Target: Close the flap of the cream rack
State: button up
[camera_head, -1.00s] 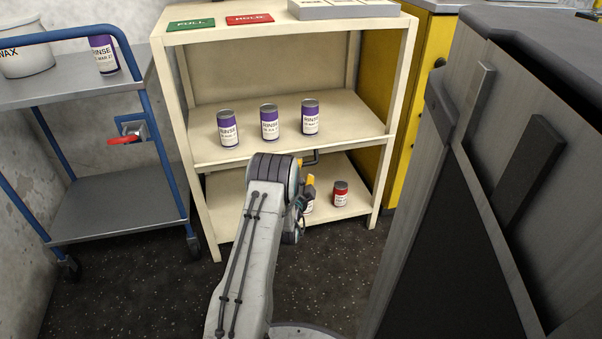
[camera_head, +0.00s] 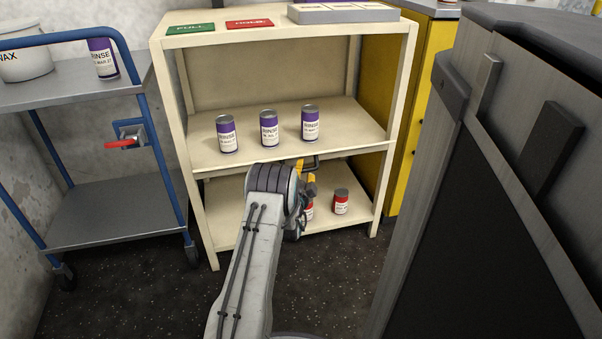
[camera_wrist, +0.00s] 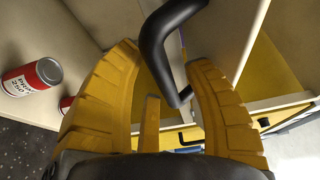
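The cream rack (camera_head: 205,150) stands ahead, with a middle shelf and a low shelf. A black handle (camera_head: 312,163) shows just under the middle shelf edge; it is large in the wrist view (camera_wrist: 158,45). The flap panel itself is hard to make out; the lower bay's front is open. My gripper (camera_head: 308,178) is at the handle, partly hidden by my arm. In the wrist view, my gripper's yellow fingers (camera_wrist: 166,58) are apart, with the handle between and beyond their tips. I see no clear grip on it.
Red cans (camera_head: 340,202) stand on the low shelf, one partly hidden by my gripper. Several purple-labelled cans (camera_head: 269,128) stand on the middle shelf. A blue-framed cart (camera_head: 110,205) is at left, a yellow cabinet (camera_head: 408,110) behind right, and a large grey unit (camera_head: 500,190) at near right.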

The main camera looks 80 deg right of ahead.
grip_shut()
jog(key=shift+r, duration=0.1)
jog(key=shift+s+a+r+n+y+p, duration=0.1)
jog(key=shift+r+n+y+p, duration=0.1)
jog(key=shift+r+y+p, duration=0.25)
jog(key=shift+s+a+r+n+y+p, duration=0.1)
jog(key=shift+r+n+y+p, duration=0.1)
jog(key=shift+r+y+p, duration=0.3)
jog(key=shift+f+n+y+b, duration=0.25)
jog(key=shift+n+y+b, duration=0.1)
jog(key=shift+y, duration=0.2)
jog(key=shift+a+r+y+b, duration=0.1)
jog(key=shift+r+y+b, duration=0.1)
jog(key=shift+y+b, duration=0.2)
jog(key=shift+s, duration=0.1)
jog(key=shift+o, duration=0.7)
grip_release()
jog(key=shift+f, duration=0.1)
jog(key=shift+a, duration=0.15)
